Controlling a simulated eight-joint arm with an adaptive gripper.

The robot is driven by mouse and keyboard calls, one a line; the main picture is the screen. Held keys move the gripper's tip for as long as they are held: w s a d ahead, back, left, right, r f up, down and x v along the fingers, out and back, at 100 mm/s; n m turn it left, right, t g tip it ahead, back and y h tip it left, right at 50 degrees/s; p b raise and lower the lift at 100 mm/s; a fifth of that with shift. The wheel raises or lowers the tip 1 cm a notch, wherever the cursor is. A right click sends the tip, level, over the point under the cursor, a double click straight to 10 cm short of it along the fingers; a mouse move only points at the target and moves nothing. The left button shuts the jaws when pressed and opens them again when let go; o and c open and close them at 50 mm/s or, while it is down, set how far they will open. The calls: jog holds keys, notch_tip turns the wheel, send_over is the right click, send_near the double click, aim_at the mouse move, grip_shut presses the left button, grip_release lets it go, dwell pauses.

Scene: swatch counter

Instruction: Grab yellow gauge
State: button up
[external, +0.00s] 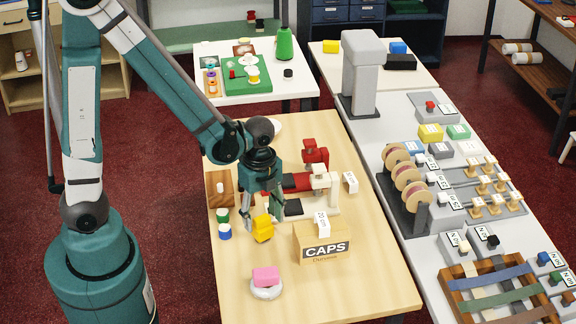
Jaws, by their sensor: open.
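The yellow gauge (263,228) appears to be the small yellow block-like thing on the light wooden table, left of the cardboard box. My gripper (263,215) points down just above and behind it, with its fingers apart. The fingertips are very close to the yellow thing. I cannot tell whether they touch it or reach around it.
A box marked CAPS (322,243) stands to the right. A pink block (265,275) sits on a white ring in front. Small green-and-white and blue-and-white pieces (224,232) stand left. Red and white presses (314,153) stand behind. The table's front right is clear.

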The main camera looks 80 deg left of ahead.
aim_at(262, 226)
jog(key=shift+d+f+b, duration=0.1)
jog(key=shift+f+b, duration=0.25)
jog(key=shift+f, duration=1.5)
jog(key=shift+c, duration=0.4)
jog(key=c, duration=1)
